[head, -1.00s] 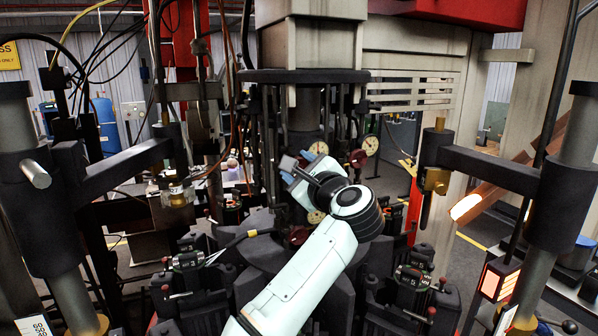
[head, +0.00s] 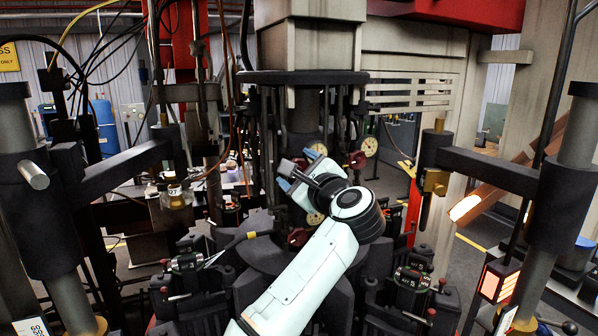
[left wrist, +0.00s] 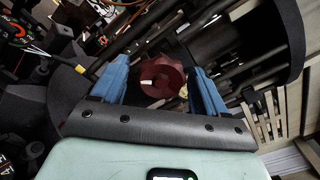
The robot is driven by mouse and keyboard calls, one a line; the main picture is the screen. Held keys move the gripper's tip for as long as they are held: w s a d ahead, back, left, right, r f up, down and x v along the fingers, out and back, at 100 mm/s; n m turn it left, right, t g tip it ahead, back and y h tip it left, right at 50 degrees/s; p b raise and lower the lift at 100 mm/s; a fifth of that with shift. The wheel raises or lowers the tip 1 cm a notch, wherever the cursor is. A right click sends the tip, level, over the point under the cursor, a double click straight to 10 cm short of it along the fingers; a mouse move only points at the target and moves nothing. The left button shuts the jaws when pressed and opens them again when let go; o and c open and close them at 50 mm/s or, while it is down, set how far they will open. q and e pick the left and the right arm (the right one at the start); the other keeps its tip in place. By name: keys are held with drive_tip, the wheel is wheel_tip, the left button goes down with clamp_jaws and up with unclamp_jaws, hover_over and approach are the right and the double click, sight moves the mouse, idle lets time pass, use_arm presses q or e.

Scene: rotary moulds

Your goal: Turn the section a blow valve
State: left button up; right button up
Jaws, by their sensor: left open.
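My left gripper (head: 297,171) is in the middle of the head view, at the machine's central column. Its blue fingers are apart, and they also frame the lower half of the left wrist view (left wrist: 160,84). A dark red valve knob (left wrist: 164,76) with a white mark shows between the fingers in the left wrist view, beyond or level with the tips; I cannot tell if they touch it. Other dark red knobs sit on the column, one at right (head: 357,159) and one lower (head: 298,237). I cannot read which section each belongs to. My right gripper is out of view.
Round white gauges (head: 370,146) sit beside the knobs. Dark vertical rods surround the column under a round plate (head: 303,76). Numbered black units (head: 411,278) stand around the base. Thick posts with side arms (head: 490,168) flank both sides. A glowing orange box (head: 497,282) is at right.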

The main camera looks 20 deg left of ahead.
use_arm(q)
drive_tip(key=b+v, duration=0.3)
drive_tip(key=v, duration=1)
drive_tip(key=shift+d+b, duration=0.15)
drive_tip(key=shift+b, duration=0.2)
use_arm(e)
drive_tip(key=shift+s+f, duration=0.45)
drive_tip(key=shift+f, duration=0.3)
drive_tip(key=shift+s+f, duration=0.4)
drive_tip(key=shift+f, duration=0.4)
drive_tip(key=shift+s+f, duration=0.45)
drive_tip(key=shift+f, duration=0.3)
use_arm(q)
drive_tip(key=shift+f, duration=0.1)
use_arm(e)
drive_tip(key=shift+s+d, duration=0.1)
